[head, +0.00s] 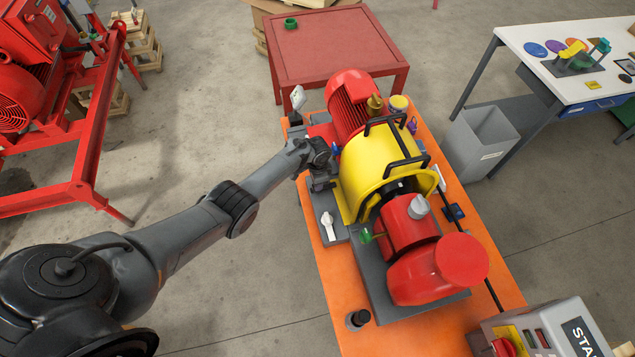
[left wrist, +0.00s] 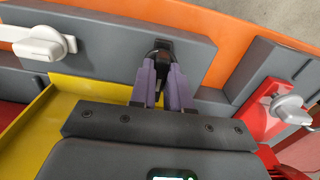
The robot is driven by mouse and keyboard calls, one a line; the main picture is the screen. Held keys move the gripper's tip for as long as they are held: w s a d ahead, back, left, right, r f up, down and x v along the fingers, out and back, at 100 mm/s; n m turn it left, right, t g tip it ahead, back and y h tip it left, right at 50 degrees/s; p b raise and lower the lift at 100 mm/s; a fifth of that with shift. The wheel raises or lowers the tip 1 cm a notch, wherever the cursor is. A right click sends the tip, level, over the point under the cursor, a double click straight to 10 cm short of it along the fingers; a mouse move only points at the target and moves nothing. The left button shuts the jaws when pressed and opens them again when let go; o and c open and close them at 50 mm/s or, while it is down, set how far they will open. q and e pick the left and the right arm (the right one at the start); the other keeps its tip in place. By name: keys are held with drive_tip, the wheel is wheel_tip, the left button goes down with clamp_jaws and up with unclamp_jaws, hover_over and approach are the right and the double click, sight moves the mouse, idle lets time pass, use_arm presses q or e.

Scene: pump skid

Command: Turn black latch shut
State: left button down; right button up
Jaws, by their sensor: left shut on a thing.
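The black latch (left wrist: 161,49) is on a grey panel at the edge of the pump skid, and only its upper part shows in the left wrist view. The purple fingers of my left gripper (left wrist: 164,78) stand one on each side of it and are shut on it. The fingers hide the rest of the latch, so its exact angle is hard to tell. In the head view my left gripper (head: 322,181) is at the left side of the yellow guard (head: 358,172), and I cannot make out the latch there. My right gripper is in neither view.
A white lever handle (left wrist: 40,42) is left of the latch in the wrist view. A pale knob (left wrist: 287,106) on a red plate is to the right. The yellow guard with black bars (head: 399,150) rises close beside my gripper. The orange table (head: 335,290) is mostly clear at front left.

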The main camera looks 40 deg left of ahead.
use_arm(q)
drive_tip(key=shift+m, duration=0.3)
drive_tip(key=c, duration=1.1)
unclamp_jaws()
drive_tip(key=shift+r+p, duration=0.3)
drive_tip(key=shift+r, duration=0.25)
drive_tip(key=shift+r+p, duration=1.55)
drive_tip(key=shift+r, duration=3.3)
drive_tip(key=shift+f, duration=0.1)
